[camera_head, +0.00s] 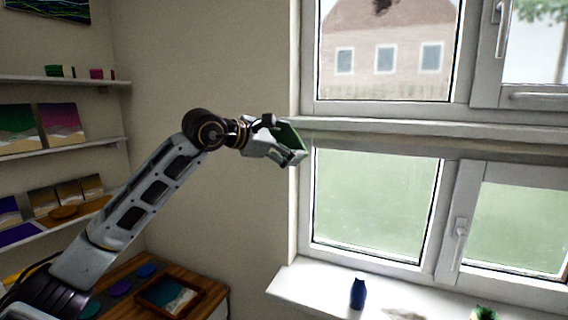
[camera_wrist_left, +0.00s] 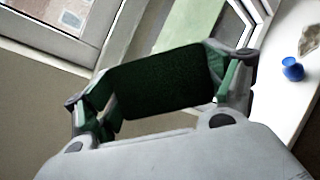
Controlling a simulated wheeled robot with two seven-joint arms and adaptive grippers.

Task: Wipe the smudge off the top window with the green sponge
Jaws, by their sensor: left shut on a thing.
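My left gripper (camera_head: 283,150) is shut on the green sponge (camera_head: 291,137), at the left edge of the window frame, about level with the bar between the upper and lower panes. In the left wrist view the dark green sponge (camera_wrist_left: 165,82) spans the space between the fingers (camera_wrist_left: 162,88). The top window (camera_head: 385,75) is above and to the right of the gripper, and the sponge appears apart from its glass. A dark brown smudge (camera_head: 382,6) shows at the top edge of the head view, partly cut off. My right gripper is not in view.
The lower window (camera_head: 370,205) has a handle (camera_head: 460,228) on its right. Shelves (camera_head: 60,148) with pictures line the left wall, above a wooden table (camera_head: 210,290). The wall left of the window is bare.

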